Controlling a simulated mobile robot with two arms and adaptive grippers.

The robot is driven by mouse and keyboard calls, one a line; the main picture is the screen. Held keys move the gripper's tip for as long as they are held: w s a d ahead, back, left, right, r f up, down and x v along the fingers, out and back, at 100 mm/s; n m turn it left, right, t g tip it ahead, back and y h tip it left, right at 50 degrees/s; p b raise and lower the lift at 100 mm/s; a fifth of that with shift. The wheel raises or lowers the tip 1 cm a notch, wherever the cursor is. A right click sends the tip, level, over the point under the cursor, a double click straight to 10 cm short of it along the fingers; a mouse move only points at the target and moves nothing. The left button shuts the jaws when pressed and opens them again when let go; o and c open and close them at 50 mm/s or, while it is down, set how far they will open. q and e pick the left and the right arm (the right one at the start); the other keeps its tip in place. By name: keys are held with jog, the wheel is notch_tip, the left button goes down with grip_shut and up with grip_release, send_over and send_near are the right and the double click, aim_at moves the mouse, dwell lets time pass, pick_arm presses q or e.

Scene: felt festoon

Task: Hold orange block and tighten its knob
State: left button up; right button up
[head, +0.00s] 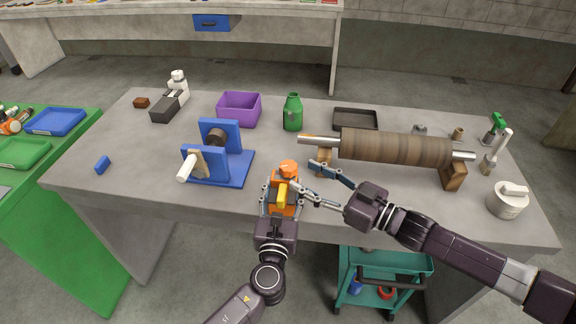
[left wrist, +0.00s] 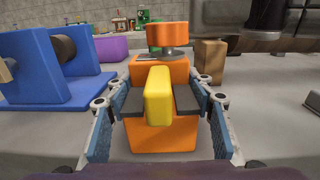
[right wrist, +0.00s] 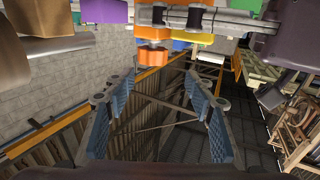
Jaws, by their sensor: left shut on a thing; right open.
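The orange block (head: 292,208) stands near the front edge of the grey table. Its orange knob (head: 288,168) sits on the far end, and a yellow bar (head: 282,195) is on the near side. My left gripper (head: 280,197) is shut on the block, with fingers along both sides. The left wrist view shows the block (left wrist: 160,138) between the blue pads, with the knob (left wrist: 167,35) above it on a grey disc. My right gripper (head: 304,174) is open and empty, just right of the knob. In the right wrist view nothing is between its fingers (right wrist: 161,82).
A blue stand (head: 232,170) with a dark roller is to the left. A wooden roller (head: 395,147) on brown supports lies behind my right gripper. A green bottle (head: 292,113), purple bin (head: 239,110) and dark tray (head: 355,119) stand farther back. The table's left front is mostly clear.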

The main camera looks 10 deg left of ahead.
aim_at(293, 171)
jog(key=d+f+g, duration=0.1)
jog(key=d, duration=0.4)
jog(key=shift+y, duration=0.3)
jog(key=x, duration=1.1)
jog(key=shift+a+f, duration=0.15)
jog(key=shift+a, duration=0.2)
jog(key=c, duration=1.2)
jog(key=shift+s+a+m+t+h, duration=0.1)
jog(key=shift+m+t+h, duration=0.3)
jog(key=shift+t, duration=0.4)
pick_arm(q)
jog(key=shift+d, duration=0.1)
pick_arm(e)
jog(key=shift+a+m+t+h, duration=0.2)
jog(key=shift+m+t+h, duration=1.05)
jog(key=shift+t, duration=0.35)
jog(key=shift+d+m+t+h, duration=0.2)
jog(key=shift+m+t+h, duration=0.05)
jog(key=shift+m+t, duration=0.15)
